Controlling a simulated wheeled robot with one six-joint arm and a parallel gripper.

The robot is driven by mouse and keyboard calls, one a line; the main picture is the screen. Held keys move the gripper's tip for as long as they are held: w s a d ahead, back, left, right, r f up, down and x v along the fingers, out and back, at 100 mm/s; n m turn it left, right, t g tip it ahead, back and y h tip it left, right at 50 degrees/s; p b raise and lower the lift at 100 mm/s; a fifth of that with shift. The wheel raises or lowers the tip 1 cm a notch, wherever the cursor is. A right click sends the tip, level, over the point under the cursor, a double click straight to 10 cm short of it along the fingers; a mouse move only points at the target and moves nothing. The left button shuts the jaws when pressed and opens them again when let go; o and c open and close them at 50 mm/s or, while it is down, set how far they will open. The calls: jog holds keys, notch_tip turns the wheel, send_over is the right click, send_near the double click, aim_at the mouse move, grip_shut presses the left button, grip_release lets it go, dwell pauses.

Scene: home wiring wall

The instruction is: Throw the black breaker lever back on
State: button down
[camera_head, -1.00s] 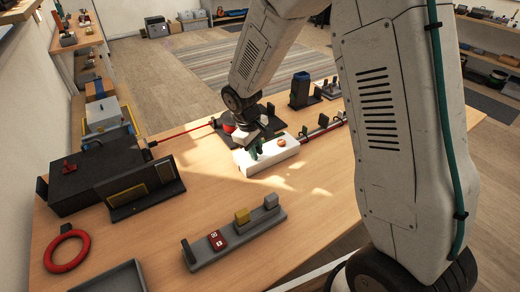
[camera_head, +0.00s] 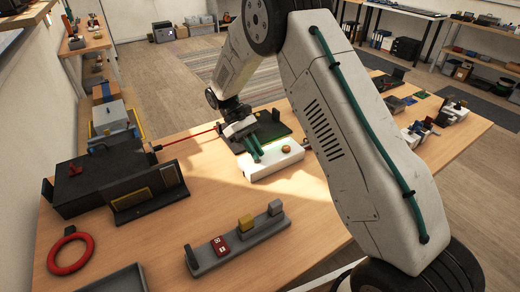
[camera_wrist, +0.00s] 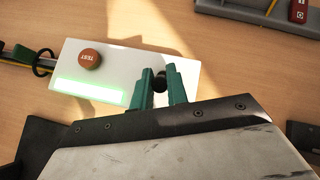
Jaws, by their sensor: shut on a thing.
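The black lever (camera_wrist: 161,82) shows as a dark round knob between the two green fingers of my gripper (camera_wrist: 161,86) in the wrist view. The fingers are closed around it, at the edge of a white box (camera_wrist: 118,62). The box carries a round red TEST button (camera_wrist: 89,59) and a lit green strip (camera_wrist: 90,91). In the head view my gripper (camera_head: 257,155) reaches down at the left end of the white box (camera_head: 272,167). The lever itself cannot be made out there, and its exact tilt is hard to judge.
A dark panel (camera_head: 277,134) lies behind the white box, with a red cable (camera_head: 190,137) running to a black box (camera_head: 100,183) on the left. A grey rail (camera_head: 238,244) with small blocks and a red ring (camera_head: 70,252) lie in front. Bare table lies between.

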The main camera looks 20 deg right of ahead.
jog(key=shift+w+g, duration=0.25)
jog(key=shift+g, duration=0.15)
dwell(0.3)
jog(key=c, duration=1.7)
grip_release()
jog(key=v, duration=0.7)
jog(key=shift+w+a+r, duration=0.15)
jog(key=shift+w+a, duration=0.05)
jog(key=shift+w, duration=0.1)
